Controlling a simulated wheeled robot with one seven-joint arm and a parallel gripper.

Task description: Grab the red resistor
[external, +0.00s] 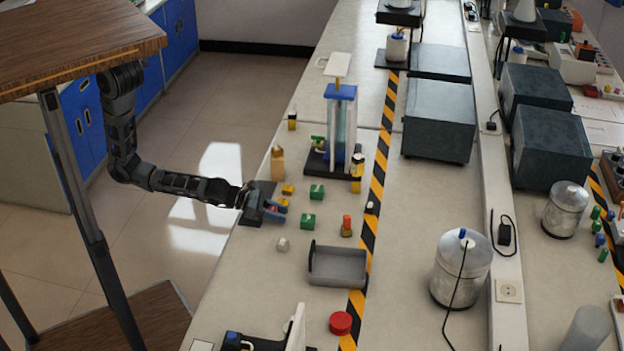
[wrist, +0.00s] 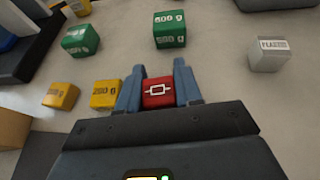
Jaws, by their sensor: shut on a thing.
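The red resistor is a small red block (wrist: 158,91) with a white resistor symbol on its top face. My gripper (wrist: 157,78) is shut on it in the wrist view, with one blue finger on each side of the block. In the external view my gripper (external: 276,208) is low over the near left edge of the bench, and the block between its fingers is too small to make out clearly. I cannot tell whether the block touches the bench.
Two yellow blocks (wrist: 106,94) (wrist: 61,96) lie left of the gripper. Green weight blocks (wrist: 170,29) (wrist: 81,40) and a grey block (wrist: 269,54) stand beyond. A grey tray (external: 338,280), a red round object (external: 340,323) and a blue-topped stand (external: 341,92) are on the bench.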

